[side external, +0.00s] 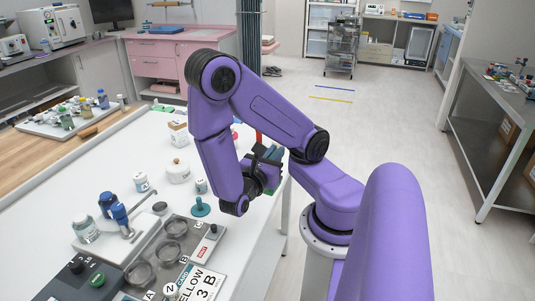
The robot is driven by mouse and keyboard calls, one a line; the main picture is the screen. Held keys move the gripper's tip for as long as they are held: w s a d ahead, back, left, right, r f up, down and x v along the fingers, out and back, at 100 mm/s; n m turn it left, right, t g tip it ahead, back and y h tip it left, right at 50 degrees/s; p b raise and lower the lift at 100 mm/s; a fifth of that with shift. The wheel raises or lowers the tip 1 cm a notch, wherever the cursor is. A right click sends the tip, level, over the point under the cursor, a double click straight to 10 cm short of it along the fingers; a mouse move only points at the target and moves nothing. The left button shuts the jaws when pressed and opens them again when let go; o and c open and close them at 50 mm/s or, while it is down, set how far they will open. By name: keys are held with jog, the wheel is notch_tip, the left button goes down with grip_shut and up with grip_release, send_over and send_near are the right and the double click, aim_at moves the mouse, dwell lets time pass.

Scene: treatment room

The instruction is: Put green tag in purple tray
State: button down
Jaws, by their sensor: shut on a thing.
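My gripper (268,160) is at the right edge of the white table, partly hidden behind my own forearm. It is shut on a green piece (271,184), which I take to be the green tag; only a small part of it shows beside the wrist, and its outline is unclear. I cannot make out a purple tray in this view; my arm covers part of the table's right side.
Near the gripper stand a teal stamp-like piece (201,207) and white jars (178,173). A white tray of bottles (70,120) lies far left. The table's left middle is clear.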

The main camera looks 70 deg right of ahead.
jog(key=shift+s+a+r, duration=0.25)
jog(key=shift+s+a, duration=0.05)
jog(key=shift+s, duration=0.15)
jog(key=shift+s+a+r, duration=0.2)
jog(key=shift+s+a, duration=0.05)
jog(key=shift+s, duration=0.15)
